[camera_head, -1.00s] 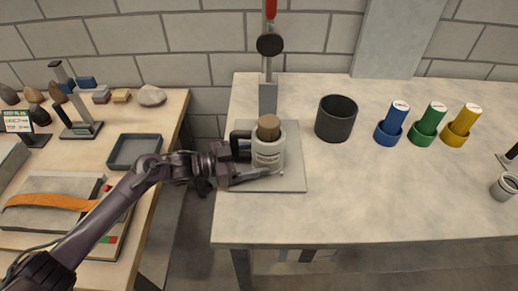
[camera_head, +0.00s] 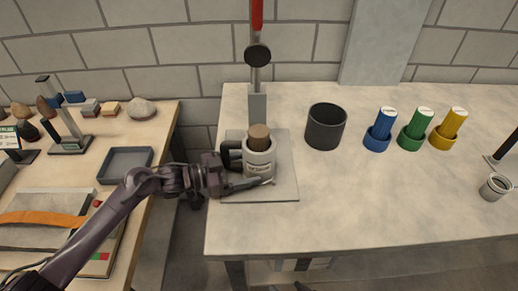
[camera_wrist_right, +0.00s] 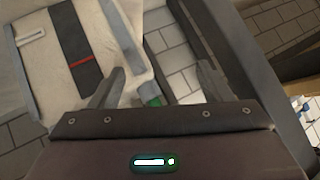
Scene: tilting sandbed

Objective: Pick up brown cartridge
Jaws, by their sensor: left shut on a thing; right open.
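The brown cartridge (camera_head: 259,136) stands upright in a pale grey labelled holder (camera_head: 260,163), with only its brown top showing. The holder is on a grey plate (camera_head: 284,188) under a press-like post. My left gripper (camera_head: 246,168) has its fingers around the holder, one dark finger at the upper left and one along the front; it is shut on the holder, below the brown top. My right gripper (camera_wrist_right: 158,88) is open in the right wrist view, with nothing seen held between its fingers.
A dark cup (camera_head: 326,128) stands right of the plate. Blue (camera_head: 381,130), green (camera_head: 417,130) and yellow (camera_head: 449,130) cartridges lean in matching holders. A lower side table with a tray (camera_head: 125,165) is at left. The table front is clear.

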